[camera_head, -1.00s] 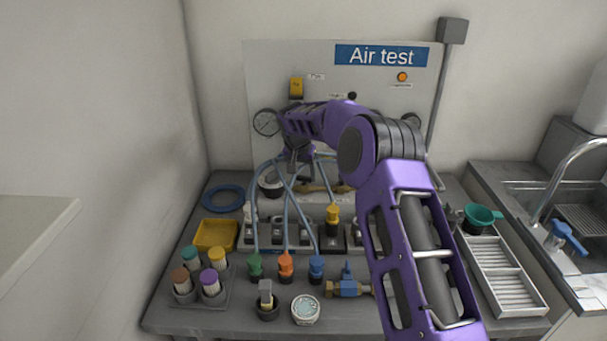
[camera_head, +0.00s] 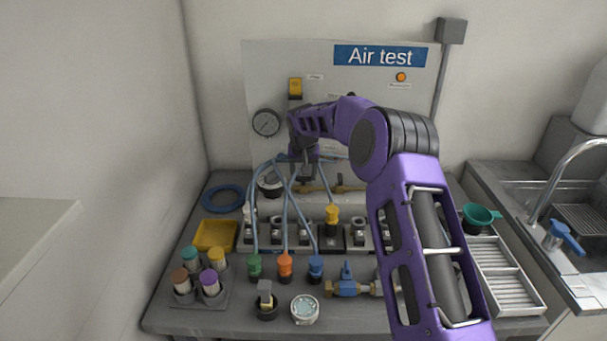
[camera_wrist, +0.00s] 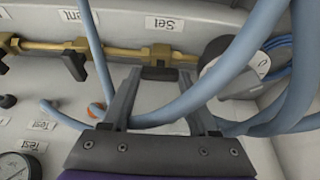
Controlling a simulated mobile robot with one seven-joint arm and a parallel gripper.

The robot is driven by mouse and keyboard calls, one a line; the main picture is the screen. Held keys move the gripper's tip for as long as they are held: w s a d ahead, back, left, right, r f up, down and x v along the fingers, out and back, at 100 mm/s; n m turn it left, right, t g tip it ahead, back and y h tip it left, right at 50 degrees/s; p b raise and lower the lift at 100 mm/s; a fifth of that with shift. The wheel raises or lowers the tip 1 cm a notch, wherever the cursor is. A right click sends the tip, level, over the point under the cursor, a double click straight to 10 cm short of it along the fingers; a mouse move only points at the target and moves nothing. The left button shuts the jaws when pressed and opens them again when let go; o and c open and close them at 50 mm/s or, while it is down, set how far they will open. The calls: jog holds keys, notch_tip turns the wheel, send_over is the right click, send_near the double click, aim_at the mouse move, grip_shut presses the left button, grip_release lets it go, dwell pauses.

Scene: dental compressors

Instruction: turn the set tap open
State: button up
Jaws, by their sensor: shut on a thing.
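In the wrist view, a brass pipe (camera_wrist: 115,48) runs across the top, with a "Set" label (camera_wrist: 165,23) above its right part. The set tap (camera_wrist: 160,72) shows there as a dark handle under a brass body. My gripper (camera_wrist: 160,76) has its fingertips on either side of that handle, shut on it. In the head view my gripper (camera_head: 304,176) is at the foot of the panel, and it hides the set tap. The handle's exact angle is hard to tell. A similar dark-handled tap (camera_wrist: 75,63) sits left on the same pipe.
Blue hoses (camera_wrist: 195,100) cross the wrist view close to my fingers. A white round-topped part (camera_wrist: 225,65) stands right of the tap. In the head view, coloured connectors (camera_head: 285,266), a yellow tray (camera_head: 216,236) and a blue-handled brass valve (camera_head: 346,284) occupy the bench.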

jog(key=o, duration=1.4)
jog(key=shift+r, duration=0.1)
jog(key=v, duration=1.7)
jog(key=shift+s, duration=0.15)
jog(key=shift+r, duration=0.1)
